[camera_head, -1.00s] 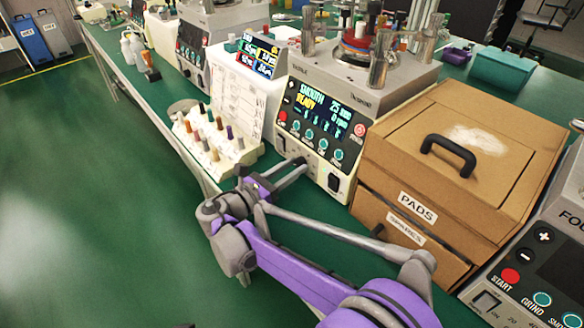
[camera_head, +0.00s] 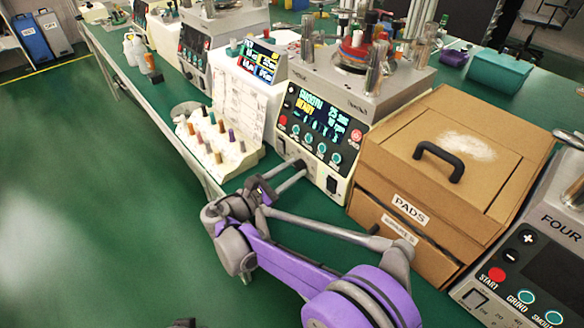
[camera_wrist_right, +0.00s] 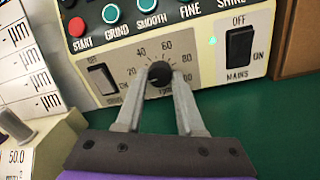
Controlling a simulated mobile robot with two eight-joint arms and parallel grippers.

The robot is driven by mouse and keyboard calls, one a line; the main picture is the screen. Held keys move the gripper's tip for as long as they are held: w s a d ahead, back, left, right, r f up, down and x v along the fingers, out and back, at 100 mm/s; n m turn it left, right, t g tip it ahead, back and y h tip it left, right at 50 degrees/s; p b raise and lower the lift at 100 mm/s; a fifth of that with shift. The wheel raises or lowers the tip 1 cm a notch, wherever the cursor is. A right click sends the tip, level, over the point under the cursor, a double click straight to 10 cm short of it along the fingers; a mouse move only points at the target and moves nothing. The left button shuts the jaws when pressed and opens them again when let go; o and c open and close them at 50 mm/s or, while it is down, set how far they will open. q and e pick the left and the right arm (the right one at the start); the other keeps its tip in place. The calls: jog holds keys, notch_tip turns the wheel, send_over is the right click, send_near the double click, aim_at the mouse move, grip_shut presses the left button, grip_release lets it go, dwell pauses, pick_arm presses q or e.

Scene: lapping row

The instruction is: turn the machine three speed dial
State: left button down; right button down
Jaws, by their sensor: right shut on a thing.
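Machine three (camera_head: 345,158) is a pale bench machine with a dark lit screen that reads SMOOTH and READY. Its speed dial (camera_wrist_right: 160,76) is a small round black knob low on the front panel, with a printed scale around it from about 20 to 100. I cannot read clearly where the dial points. My right gripper (camera_wrist_right: 158,100) is shut on the dial, one grey finger on each side. In the head view the right gripper (camera_head: 294,168) reaches the lower panel and largely hides the dial.
A black mains switch (camera_wrist_right: 239,47) is right of the dial, and another switch (camera_wrist_right: 102,79) is left of it. A row of buttons runs above. A cardboard PADS box (camera_head: 400,170) stands close on the right, and a rack of coloured sticks (camera_head: 222,160) on the left.

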jog(key=shift+m+p, duration=0.35)
jog(key=shift+m, duration=0.65)
jog(key=c, duration=0.5)
grip_release()
jog(key=p+v, duration=0.1)
jog(key=v, duration=1)
jog(key=shift+f, duration=0.1)
